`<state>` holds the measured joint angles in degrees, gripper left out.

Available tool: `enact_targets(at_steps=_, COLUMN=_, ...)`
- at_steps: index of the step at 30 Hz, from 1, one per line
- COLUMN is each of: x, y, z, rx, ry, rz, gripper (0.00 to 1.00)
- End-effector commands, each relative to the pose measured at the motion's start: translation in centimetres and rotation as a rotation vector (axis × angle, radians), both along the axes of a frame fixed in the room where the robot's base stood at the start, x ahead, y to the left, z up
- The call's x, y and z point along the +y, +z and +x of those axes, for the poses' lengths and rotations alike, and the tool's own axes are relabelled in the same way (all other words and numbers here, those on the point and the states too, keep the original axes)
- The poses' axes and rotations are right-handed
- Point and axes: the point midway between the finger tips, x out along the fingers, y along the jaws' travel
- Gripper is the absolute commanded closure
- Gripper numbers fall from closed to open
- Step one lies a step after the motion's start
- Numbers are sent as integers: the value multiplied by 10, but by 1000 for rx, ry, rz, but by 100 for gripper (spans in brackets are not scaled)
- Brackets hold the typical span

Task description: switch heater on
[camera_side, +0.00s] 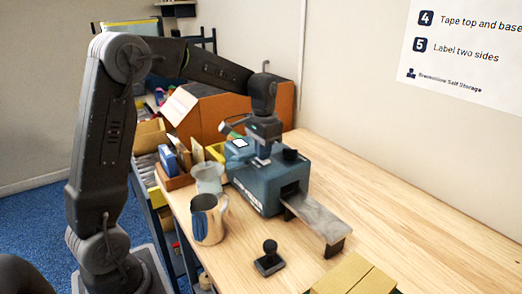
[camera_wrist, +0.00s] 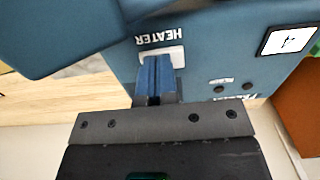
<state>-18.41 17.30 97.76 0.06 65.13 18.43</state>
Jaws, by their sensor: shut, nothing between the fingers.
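The heater belongs to a blue machine (camera_side: 262,195) standing on the wooden bench; its blue casing fills the top of the wrist view (camera_wrist: 225,50). There the word HEATER shows upside down, beside a pale switch plate (camera_wrist: 177,57). My gripper (camera_wrist: 153,62) is shut and empty, with its blue fingertips over this plate and hiding part of it. I cannot tell whether they touch it or which way the switch is set. In the side view my gripper (camera_side: 262,161) points down at the machine's top, left of a black knob.
A metal pitcher (camera_side: 209,222) and a clear cup (camera_side: 208,178) stand left of the machine. A grey outfeed plate (camera_side: 318,217) sticks out in front. A black-handled stamp (camera_side: 269,261) and a flat carton (camera_side: 352,277) lie nearer. The bench at right is clear.

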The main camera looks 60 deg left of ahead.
Motion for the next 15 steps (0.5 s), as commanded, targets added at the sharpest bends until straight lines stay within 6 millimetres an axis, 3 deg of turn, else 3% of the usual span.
enact_targets(at_steps=10, x=0, y=3, z=1, rx=-3, ry=1, rz=1, gripper=100)
enact_targets(at_steps=15, x=0, y=19, z=1, rx=-6, ry=1, rz=2, gripper=100)
